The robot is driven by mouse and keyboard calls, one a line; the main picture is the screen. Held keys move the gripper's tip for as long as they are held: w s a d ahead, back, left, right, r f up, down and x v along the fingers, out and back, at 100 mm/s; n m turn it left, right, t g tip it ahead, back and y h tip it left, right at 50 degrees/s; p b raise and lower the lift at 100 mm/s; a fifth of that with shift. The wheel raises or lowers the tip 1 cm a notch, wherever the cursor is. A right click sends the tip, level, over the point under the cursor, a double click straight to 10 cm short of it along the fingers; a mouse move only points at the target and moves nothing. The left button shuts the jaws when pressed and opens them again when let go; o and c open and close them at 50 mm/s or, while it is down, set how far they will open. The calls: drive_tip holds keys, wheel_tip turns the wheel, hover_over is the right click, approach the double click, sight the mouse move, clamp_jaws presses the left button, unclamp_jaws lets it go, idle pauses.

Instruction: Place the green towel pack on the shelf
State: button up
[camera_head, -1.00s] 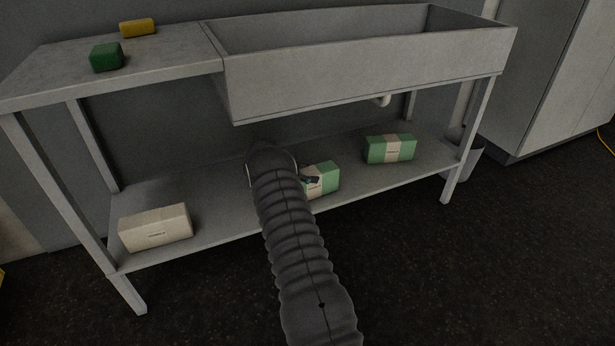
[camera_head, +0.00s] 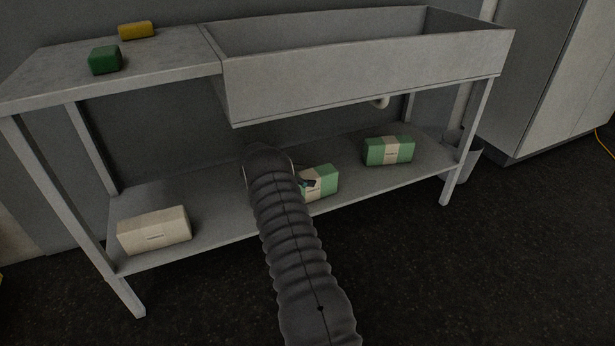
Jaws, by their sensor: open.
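One green towel pack (camera_head: 325,181) with a pale label band rests on the lower shelf (camera_head: 225,222) of the sink stand, near the middle of its front edge. My arm hides its left side. A second green towel pack (camera_head: 389,150) sits further right on the same shelf. My gripper (camera_head: 309,184) is open at the left part of the middle pack, mostly hidden behind my arm. I cannot tell whether it touches the pack.
A cream pack (camera_head: 154,231) lies at the shelf's left end. A sink basin (camera_head: 365,75) and a worktop (camera_head: 150,75) with a green sponge (camera_head: 105,60) and a yellow sponge (camera_head: 136,30) are above. Stand legs (camera_head: 466,140) frame the shelf.

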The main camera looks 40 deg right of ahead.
drive_tip(key=v, duration=1.1)
